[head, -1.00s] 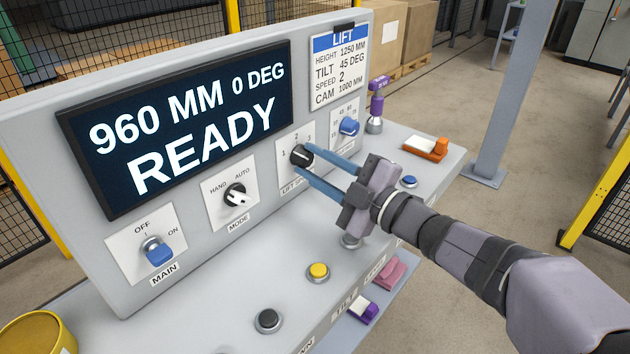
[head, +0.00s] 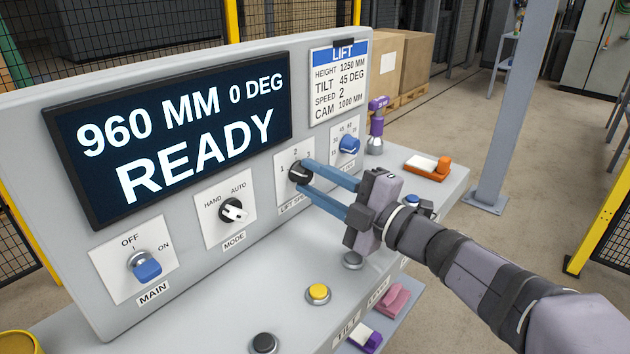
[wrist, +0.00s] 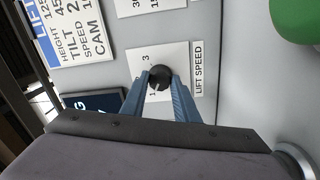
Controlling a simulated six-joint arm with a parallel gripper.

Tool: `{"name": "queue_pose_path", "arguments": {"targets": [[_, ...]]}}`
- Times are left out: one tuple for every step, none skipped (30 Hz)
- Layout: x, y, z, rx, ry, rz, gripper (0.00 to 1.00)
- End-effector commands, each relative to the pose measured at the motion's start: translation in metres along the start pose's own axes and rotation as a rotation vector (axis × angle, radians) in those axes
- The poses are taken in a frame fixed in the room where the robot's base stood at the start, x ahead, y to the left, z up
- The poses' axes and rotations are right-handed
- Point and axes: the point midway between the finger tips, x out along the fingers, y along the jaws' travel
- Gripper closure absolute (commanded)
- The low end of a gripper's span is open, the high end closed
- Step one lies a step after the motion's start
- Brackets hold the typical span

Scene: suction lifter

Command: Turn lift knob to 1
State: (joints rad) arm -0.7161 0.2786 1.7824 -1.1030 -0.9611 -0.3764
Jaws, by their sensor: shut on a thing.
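The lift speed knob (head: 299,172) is a black rotary knob on a white plate marked 1, 2 and 3, on the sloped panel of the console. It also shows in the wrist view (wrist: 159,77), with the LIFT SPEED label beside it. My gripper (head: 303,175) has its two blue fingers on either side of the knob and is shut on it. The fingers hide part of the plate and the label in the head view. I cannot tell for certain which number the knob's pointer is at.
The display (head: 180,135) reads 960 MM, 0 DEG, READY. A LIFT card (head: 338,85) lists speed 2. The mode knob (head: 233,211) and blue main switch (head: 146,266) are to the left; a blue tilt knob (head: 349,145) is close on the right. A yellow button (head: 318,293) is below.

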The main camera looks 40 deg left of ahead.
Motion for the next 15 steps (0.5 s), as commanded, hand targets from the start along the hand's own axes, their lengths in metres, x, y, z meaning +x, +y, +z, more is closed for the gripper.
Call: {"name": "queue_pose_path", "arguments": {"targets": [[-0.0001,-0.0005,0.0001,-0.002,0.000,-0.001,0.70],[-0.0001,-0.0005,0.0001,-0.002,0.000,-0.001,0.63],[-0.0001,-0.0005,0.0001,-0.002,0.000,-0.001,0.54],[-0.0001,-0.0004,0.0001,-0.001,0.000,-0.001,0.54],[-0.0001,-0.0004,0.0001,-0.001,0.000,-0.001,0.54],[-0.0001,-0.0004,0.0001,-0.001,0.000,-0.001,0.54],[-0.0001,-0.0004,0.0001,-0.001,0.000,-0.001,0.54],[0.0000,-0.0003,0.0000,-0.001,0.000,-0.001,0.54],[0.0000,-0.0003,0.0000,0.000,0.000,0.000,0.54],[0.0000,-0.0003,0.0000,0.000,0.000,0.000,0.54],[-0.0001,-0.0003,0.0000,0.000,0.000,0.000,0.54],[-0.0005,-0.0002,0.0001,0.000,0.000,0.000,0.54],[-0.0011,-0.0002,0.0001,0.000,0.000,0.000,0.54],[-0.0021,0.0000,0.0002,0.000,0.000,0.000,0.54],[-0.0041,0.0002,0.0002,0.000,0.000,0.001,0.54]]}}
